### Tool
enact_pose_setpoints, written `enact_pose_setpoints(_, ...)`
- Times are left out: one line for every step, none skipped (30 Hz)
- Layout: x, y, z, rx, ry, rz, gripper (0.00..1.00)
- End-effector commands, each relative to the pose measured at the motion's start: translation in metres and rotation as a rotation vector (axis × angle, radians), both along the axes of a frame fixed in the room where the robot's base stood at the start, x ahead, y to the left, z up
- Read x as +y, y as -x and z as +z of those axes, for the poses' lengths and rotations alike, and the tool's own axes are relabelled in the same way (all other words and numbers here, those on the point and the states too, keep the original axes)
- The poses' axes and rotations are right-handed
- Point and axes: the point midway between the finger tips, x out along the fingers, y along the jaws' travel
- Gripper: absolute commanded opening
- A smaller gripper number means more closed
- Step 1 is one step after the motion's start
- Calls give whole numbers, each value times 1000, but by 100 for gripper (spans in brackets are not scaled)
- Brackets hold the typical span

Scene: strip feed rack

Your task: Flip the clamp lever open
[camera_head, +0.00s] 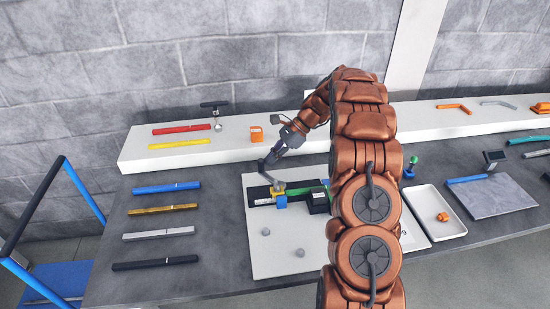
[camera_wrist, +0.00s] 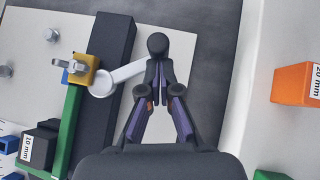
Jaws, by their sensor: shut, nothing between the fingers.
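The clamp lever is a pale grey arm (camera_wrist: 122,76) in the wrist view. It runs from a round pivot on a long black block (camera_wrist: 100,55) to a dark ball knob (camera_wrist: 157,43). My gripper (camera_wrist: 158,75) is shut, with its dark fingertips together at the knob end of the lever; nothing is between them. Whether the tips touch the lever is unclear. A yellow block (camera_wrist: 84,68) with a grey fitting sits left of the pivot, over a green strip (camera_wrist: 69,125). In the head view, my gripper (camera_head: 264,166) is just above the black block (camera_head: 258,194), and the lever is small there.
A white board (camera_head: 265,258) carries the fixture and grey knobs. An orange block (camera_head: 256,134) stands on the white ledge (camera_head: 228,143) behind. Coloured strips lie at left; a white tray (camera_head: 458,229) is at right. My arm hides part of the fixture.

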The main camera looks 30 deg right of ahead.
Motion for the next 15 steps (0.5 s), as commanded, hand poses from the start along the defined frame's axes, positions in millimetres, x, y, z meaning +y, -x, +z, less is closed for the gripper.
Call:
enact_pose_setpoints(3, -1, 0, -1, -1, 1, 0)
enact_pose_setpoints(4, -1, 0, -1, -1, 1, 0)
enact_pose_setpoints(5, -1, 0, -1, 0, 1, 0)
enact_pose_setpoints(7, -1, 0, -1, 0, 2, 0)
enact_pose_setpoints(8, -2, 0, -1, 0, 2, 0)
enact_pose_setpoints(10, -2, 1, -2, 0, 1, 0)
enact_pose_setpoints(11, -2, 1, -2, -1, 1, 0)
enact_pose_setpoints(13, -2, 1, -3, -1, 0, 0)
enact_pose_setpoints(15, -2, 1, -3, 0, 0, 0)
enact_pose_setpoints(17, -2, 1, -3, 1, 0, 0)
enact_pose_setpoints(18, -2, 1, -3, 1, 0, 0)
enact_pose_setpoints(21, -2, 1, -3, 0, 0, 0)
enact_pose_setpoints(22, -2, 1, -4, 0, -1, 0)
enact_pose_setpoints(23, -2, 1, -3, 0, -1, 0)
enact_pose_setpoints(25, -1, 1, -2, 0, -1, 0)
